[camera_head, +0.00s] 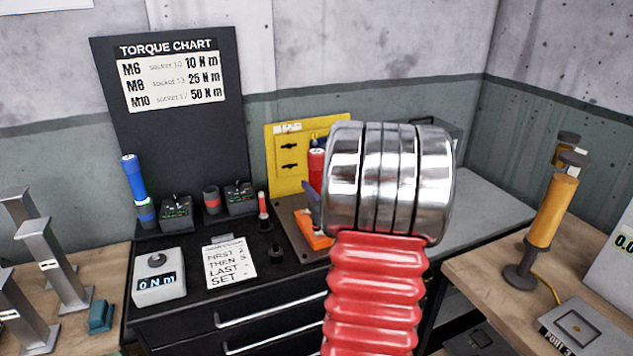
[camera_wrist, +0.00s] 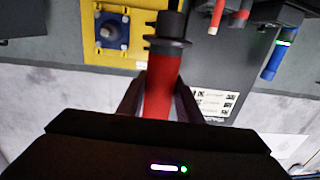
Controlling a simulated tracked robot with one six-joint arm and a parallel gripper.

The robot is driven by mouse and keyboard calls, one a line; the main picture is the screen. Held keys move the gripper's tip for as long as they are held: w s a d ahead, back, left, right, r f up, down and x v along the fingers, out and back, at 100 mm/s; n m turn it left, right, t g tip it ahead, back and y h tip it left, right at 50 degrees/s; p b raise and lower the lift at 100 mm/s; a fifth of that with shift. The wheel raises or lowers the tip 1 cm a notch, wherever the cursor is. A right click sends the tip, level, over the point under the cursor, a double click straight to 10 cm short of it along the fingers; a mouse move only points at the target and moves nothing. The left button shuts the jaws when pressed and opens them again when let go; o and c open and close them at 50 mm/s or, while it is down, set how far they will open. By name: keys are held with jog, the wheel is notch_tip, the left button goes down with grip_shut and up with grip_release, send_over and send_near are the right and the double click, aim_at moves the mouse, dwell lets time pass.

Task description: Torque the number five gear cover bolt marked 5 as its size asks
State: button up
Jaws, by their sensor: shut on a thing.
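My gripper (camera_wrist: 160,100) is shut on a red tool (camera_wrist: 160,88) with a black collar and dark tip, in the wrist view. The tool is held upright in that picture, its tip reaching beside a yellow block. The torque chart (camera_head: 170,80) reads M6 socket 10, 10 N m; M8 socket 13, 25 N m; M10 socket 17, 50 N m. I cannot make out a bolt marked 5.
A blue tool (camera_head: 133,180) with a lit green ring stands on the black bench, by two dark docks. A white box (camera_head: 158,285) displays 0 N m. A note (camera_head: 230,262) lies beside it. A yellow panel (camera_head: 290,150) stands behind. An orange-handled post (camera_head: 550,210) stands right.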

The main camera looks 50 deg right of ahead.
jog(key=shift+f, duration=1.55)
dwell(2.5)
dwell(0.4)
jog(key=shift+r, duration=2.7)
jog(key=shift+w, duration=0.1)
